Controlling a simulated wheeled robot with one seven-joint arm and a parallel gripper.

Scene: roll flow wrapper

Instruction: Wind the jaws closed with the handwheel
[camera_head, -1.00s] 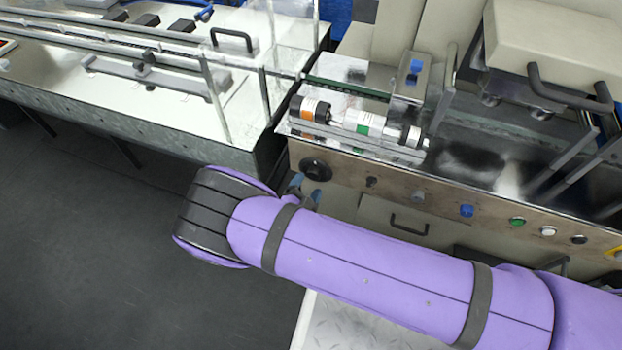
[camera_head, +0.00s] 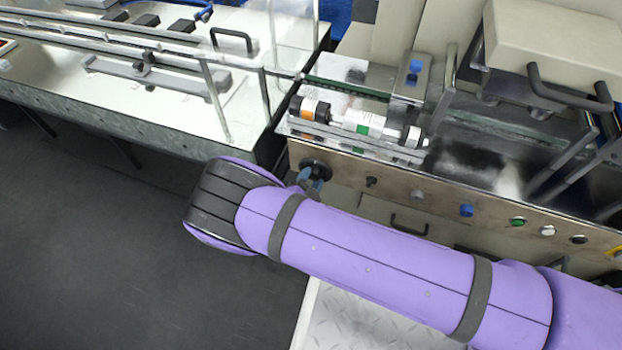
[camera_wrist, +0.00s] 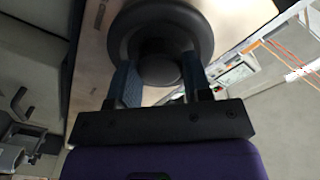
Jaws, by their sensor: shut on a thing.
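The black handwheel (camera_head: 318,167) is on the front panel of the machine, at its left end. It fills the top middle of the wrist view (camera_wrist: 160,32), a thick dark ring with a round hub. My gripper (camera_wrist: 162,76) is shut on the handwheel, one finger on each side of its hub. In the head view the fingers show small and bluish just below the wheel, partly hidden by my purple arm. I cannot clearly make out the machine's jaws.
Right of the handwheel, the panel carries a blue knob (camera_head: 466,210), a green button (camera_head: 517,222) and other small controls. A drawer handle (camera_head: 409,227) sits below. Labelled cylinders (camera_head: 362,123) lie on top. Open floor (camera_head: 110,260) is at left.

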